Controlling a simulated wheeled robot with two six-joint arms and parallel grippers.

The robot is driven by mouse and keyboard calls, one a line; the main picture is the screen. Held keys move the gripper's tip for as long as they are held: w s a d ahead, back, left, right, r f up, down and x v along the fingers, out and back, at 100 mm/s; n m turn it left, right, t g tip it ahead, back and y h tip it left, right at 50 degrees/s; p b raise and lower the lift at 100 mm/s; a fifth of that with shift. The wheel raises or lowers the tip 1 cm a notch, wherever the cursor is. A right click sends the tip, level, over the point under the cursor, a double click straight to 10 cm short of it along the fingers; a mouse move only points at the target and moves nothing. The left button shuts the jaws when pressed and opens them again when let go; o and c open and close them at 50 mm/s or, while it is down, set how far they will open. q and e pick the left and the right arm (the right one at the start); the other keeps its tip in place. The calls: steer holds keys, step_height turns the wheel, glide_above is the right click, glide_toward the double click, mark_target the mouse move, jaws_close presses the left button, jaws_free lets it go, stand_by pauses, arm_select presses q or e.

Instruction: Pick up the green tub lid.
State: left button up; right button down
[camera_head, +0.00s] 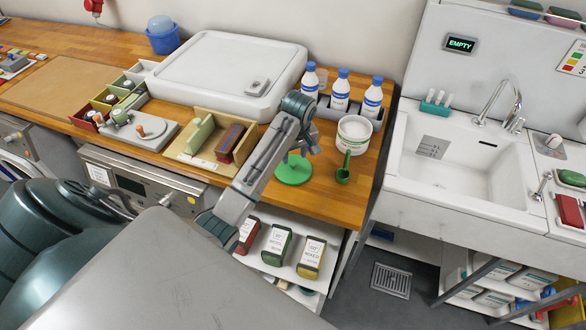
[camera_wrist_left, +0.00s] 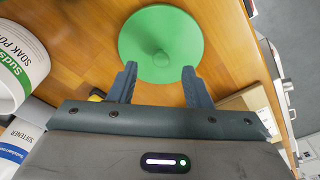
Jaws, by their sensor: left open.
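The green tub lid (camera_head: 293,171) lies flat on the wooden counter, a round disc with a small knob at its middle. In the left wrist view the lid (camera_wrist_left: 160,28) is ahead of my left gripper (camera_wrist_left: 159,84). Its two fingers are spread, with the knob beyond and roughly between their tips. In the head view my left gripper (camera_head: 303,148) is over the lid's far side, and the arm hides part of the lid. I cannot tell if the fingers touch it. My right gripper is in neither view.
A white soak powder tub (camera_head: 354,134) stands right of the lid, with a green scoop (camera_head: 343,172) in front. Several blue-capped bottles (camera_head: 341,90) stand behind. A wooden tray (camera_head: 190,158) is to the left. The counter's front edge (camera_head: 310,209) is close to the lid.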

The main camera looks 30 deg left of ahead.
mark_target(293, 163)
arm_select(q)
steer(key=f, duration=0.1)
steer(key=f+p, duration=0.1)
steer(key=f, duration=0.1)
steer(key=shift+a+f+p, duration=0.15)
steer(key=shift+a+p, duration=0.1)
steer(key=shift+p, duration=0.15)
steer(key=shift+w+a+f, duration=0.1)
steer(key=shift+w+f, duration=0.05)
steer(key=shift+f, duration=0.4)
jaws_close()
